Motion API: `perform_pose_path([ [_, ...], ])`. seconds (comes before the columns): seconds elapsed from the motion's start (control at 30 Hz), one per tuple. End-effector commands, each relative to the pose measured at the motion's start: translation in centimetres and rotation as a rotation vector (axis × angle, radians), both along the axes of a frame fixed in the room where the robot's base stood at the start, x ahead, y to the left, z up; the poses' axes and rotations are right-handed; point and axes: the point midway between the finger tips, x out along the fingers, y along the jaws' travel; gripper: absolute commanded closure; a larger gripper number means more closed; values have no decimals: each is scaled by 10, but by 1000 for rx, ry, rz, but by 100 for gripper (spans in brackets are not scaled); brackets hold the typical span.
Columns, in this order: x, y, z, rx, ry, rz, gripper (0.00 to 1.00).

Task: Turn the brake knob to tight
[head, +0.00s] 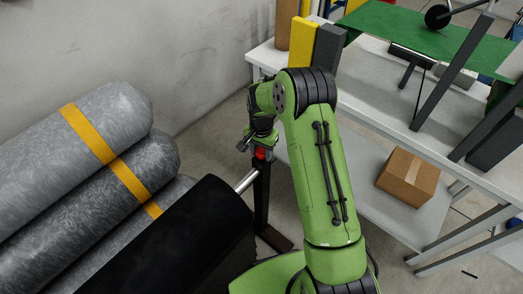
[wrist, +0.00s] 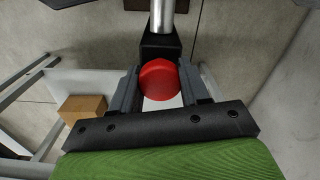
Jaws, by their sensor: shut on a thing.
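The red brake knob (wrist: 159,80) sits at the top of a black post, beside a silver shaft (wrist: 161,18). In the head view the knob (head: 261,154) shows only as a small red patch under my gripper (head: 259,147). In the wrist view my gripper (wrist: 159,88) has one dark finger on each side of the knob, and the fingers are shut on it. Any tight or loose marking on the knob cannot be made out.
A black roll (head: 190,240) lies on the shaft (head: 246,181) left of the post (head: 261,200). Grey rolls with yellow bands (head: 70,150) are stacked at the left. A white workbench (head: 380,125) with a cardboard box (head: 408,180) on its lower shelf stands at the right.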

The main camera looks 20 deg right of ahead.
Motion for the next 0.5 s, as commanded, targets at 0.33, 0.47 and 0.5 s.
perform_pose_path([
  [0.33, 1, 0, 1, 0, -4, -160, 85],
  [0.47, 1, 0, 1, 0, -4, -185, 85],
  [0.5, 1, 0, 1, 0, -4, -189, 85],
])
